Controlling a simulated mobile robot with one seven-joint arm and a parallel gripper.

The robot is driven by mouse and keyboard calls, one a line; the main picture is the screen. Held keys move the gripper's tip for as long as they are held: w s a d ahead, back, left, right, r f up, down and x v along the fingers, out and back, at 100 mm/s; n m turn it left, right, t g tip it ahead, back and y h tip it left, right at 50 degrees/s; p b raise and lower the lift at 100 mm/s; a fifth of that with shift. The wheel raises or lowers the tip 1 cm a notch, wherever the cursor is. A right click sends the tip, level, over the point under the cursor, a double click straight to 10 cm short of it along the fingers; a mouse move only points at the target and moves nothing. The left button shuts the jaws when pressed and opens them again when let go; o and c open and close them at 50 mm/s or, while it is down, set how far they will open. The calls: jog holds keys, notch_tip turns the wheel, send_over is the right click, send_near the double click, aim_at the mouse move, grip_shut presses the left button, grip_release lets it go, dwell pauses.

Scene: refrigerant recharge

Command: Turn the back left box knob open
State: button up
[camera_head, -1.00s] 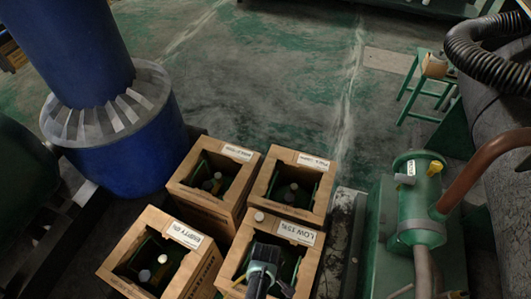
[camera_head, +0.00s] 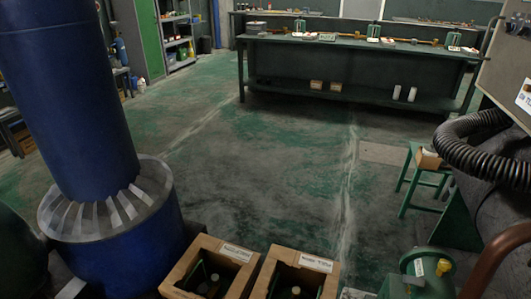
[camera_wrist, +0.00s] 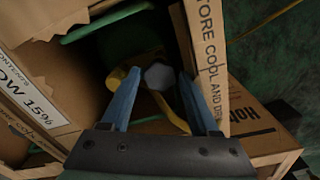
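My gripper is also out of the head view.
Another open crate (camera_head: 327,284) stands right of the back left box. A large blue cylinder (camera_head: 115,245) stands to the left.

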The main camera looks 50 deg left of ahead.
notch_tip(320, 180, up, 13)
jog(key=p, duration=0.6)
dwell(0.4)
